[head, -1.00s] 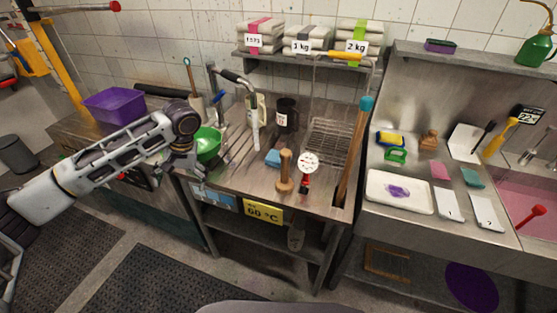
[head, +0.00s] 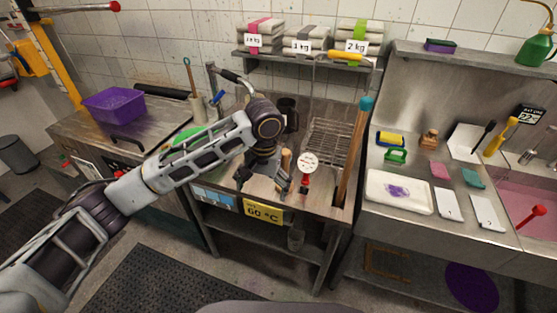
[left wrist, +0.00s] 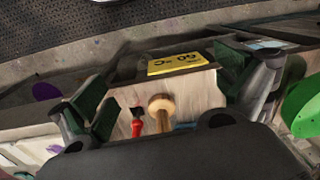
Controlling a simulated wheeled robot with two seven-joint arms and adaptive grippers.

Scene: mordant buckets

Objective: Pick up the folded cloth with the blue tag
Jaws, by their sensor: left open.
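Three stacks of folded cloth lie on the wall shelf in the head view: one with a pink band (head: 265,37), one with a grey band (head: 304,41) and one with a green band (head: 360,38). I see no blue tag on them. My left gripper (head: 262,181) is open over the front of the steel bench, well below and in front of the shelf. In the left wrist view its fingers (left wrist: 165,95) stand apart, with a wooden pestle (left wrist: 160,104) and a red-handled tool (left wrist: 137,125) showing between and beyond them. My right gripper is not in view.
A wire rack (head: 328,142) and a tall blue-topped wooden handle (head: 354,150) stand right of my gripper. A dark mug (head: 287,110) is behind it. A green bowl (head: 186,138) is partly hidden by my arm. A yellow sign (head: 263,212) hangs on the bench front.

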